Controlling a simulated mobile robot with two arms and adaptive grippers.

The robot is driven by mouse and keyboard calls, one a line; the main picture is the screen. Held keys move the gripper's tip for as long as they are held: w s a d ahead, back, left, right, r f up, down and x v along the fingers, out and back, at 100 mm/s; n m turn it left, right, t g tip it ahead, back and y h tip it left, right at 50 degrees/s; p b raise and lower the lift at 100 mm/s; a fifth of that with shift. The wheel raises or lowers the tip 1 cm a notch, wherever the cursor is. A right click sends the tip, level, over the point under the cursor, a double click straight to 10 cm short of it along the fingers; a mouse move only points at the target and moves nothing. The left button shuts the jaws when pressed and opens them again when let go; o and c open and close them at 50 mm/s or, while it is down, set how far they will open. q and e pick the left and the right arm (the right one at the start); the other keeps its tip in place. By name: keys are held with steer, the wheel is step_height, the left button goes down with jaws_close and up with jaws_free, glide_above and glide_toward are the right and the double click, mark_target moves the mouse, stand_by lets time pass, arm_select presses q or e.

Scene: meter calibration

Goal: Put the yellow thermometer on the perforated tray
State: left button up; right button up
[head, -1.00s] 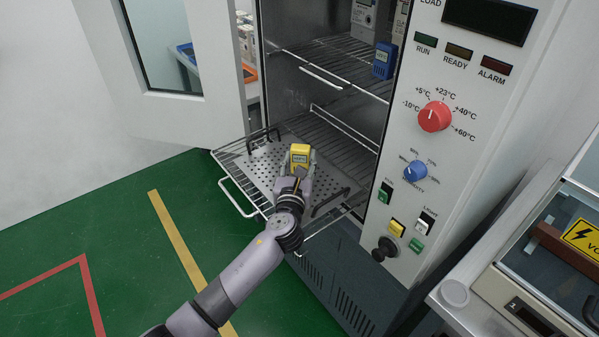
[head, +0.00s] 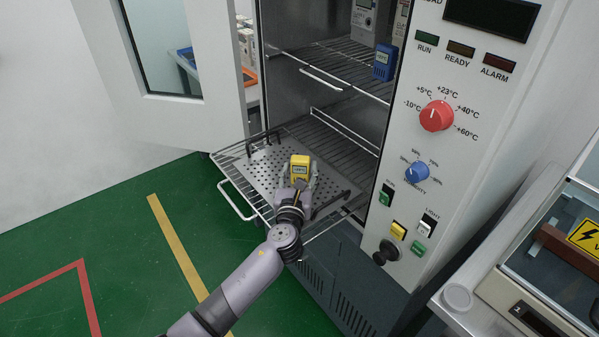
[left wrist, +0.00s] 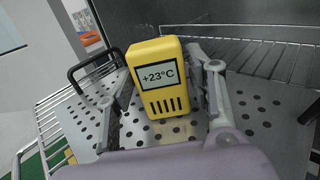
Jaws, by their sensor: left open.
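The yellow thermometer (head: 299,162) stands upright on the perforated tray (head: 262,176), which lies on the pulled-out lower wire rack. In the left wrist view the thermometer (left wrist: 158,90) shows a "+23°C" display and a slotted lower front, with holes of the tray (left wrist: 84,122) around its base. My left gripper (head: 298,180) is open, with one finger on each side of the thermometer. In the left wrist view, a gap shows on the left; contact on the right side is hard to tell. My right gripper is out of view.
The tray has dark handles at its left and right ends. A blue device (head: 384,62) stands on the upper rack (head: 335,68). The open chamber door (head: 165,100) is at the left, and the control panel (head: 455,150) borders the right. Bare tray lies left of the thermometer.

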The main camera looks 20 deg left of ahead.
arm_select(q)
steer(key=s, duration=0.5)
steer(key=s+d, duration=0.1)
steer(key=s, duration=0.1)
steer(key=shift+s+r, duration=0.1)
steer(key=shift+s, duration=0.1)
steer(key=shift+c, duration=0.5)
stand_by(0.6)
